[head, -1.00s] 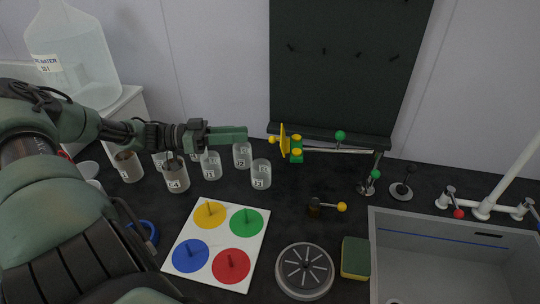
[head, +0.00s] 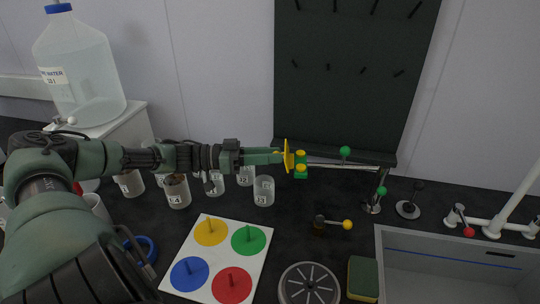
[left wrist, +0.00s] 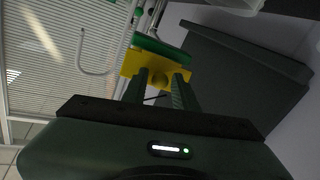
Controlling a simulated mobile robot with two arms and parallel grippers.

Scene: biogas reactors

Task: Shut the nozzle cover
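The yellow nozzle cover (head: 287,155) is an upright plate at the left end of the thin pipe, beside green and yellow nozzle fittings (head: 301,162). It stands open, edge-on in the head view. My left gripper (head: 280,157) reaches in from the left, its fingertips right at the cover. In the left wrist view the cover (left wrist: 132,64) lies straight ahead. The two fingers (left wrist: 160,82) are parted, with the cover's yellow knob between them. Whether they touch the knob I cannot tell. The knob is hidden in the head view. My right gripper is not in view.
Labelled beakers (head: 264,190) stand below my left forearm. A white board with coloured discs (head: 222,262) lies in front. A green-knobbed valve stand (head: 374,203), a sink (head: 460,275) and a sponge (head: 362,279) are at the right. A dark pegboard (head: 350,80) rises behind.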

